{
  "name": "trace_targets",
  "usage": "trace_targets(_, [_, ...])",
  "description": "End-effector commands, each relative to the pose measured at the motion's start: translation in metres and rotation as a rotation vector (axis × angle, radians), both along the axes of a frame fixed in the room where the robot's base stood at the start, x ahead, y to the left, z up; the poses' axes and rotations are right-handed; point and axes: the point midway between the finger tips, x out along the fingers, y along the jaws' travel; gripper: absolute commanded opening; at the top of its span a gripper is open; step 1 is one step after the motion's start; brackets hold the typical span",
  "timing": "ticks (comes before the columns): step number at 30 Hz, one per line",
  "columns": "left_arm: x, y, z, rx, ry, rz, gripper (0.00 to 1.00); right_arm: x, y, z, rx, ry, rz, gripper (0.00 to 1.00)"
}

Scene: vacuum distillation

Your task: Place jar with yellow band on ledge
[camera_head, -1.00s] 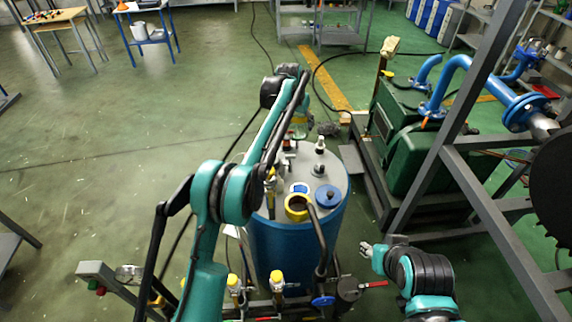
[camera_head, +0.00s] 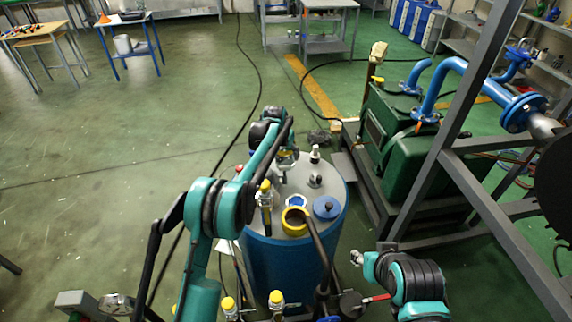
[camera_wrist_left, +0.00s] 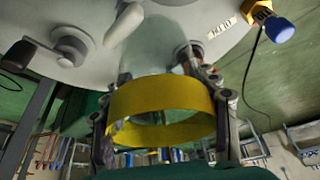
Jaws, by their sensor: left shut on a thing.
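The jar with the yellow band shows in the left wrist view as a clear glass body with a wide yellow band (camera_wrist_left: 160,100). My left gripper (camera_wrist_left: 162,118) is shut on it, one finger on each side of the band. The grey lid (camera_wrist_left: 75,20) of the tank fills the upper part of that view, behind the jar. In the head view my left gripper (camera_head: 287,156) is over the far part of the tank lid (camera_head: 335,180); the arm mostly hides the jar there. My right gripper (camera_head: 357,258) is right of the tank, its fingers too small to read. I cannot tell which surface is the ledge.
The blue tank (camera_head: 285,262) carries a yellow collar (camera_head: 294,220), a blue cap (camera_head: 327,207) and a yellow-topped valve (camera_head: 265,190). A green pump unit (camera_head: 405,150) and grey frame (camera_head: 450,160) stand to the right. Floor at left is open.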

Motion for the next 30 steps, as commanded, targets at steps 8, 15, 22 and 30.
trace_targets(8, [0.000,0.000,-0.039,0.000,0.000,0.000,0.25,0.000,0.000,-0.012,0.000,0.000,0.000,0.40])
trace_targets(15, [0.000,0.000,-0.044,0.000,0.000,0.000,0.25,0.000,0.000,-0.012,0.000,0.000,0.000,0.40])
trace_targets(22, [0.000,0.000,-0.047,0.000,0.000,0.000,0.67,0.000,0.000,-0.014,0.000,0.000,0.000,0.40])
trace_targets(30, [0.000,0.000,-0.047,0.000,0.000,0.000,0.80,0.000,0.000,-0.014,0.000,0.000,0.000,0.40])
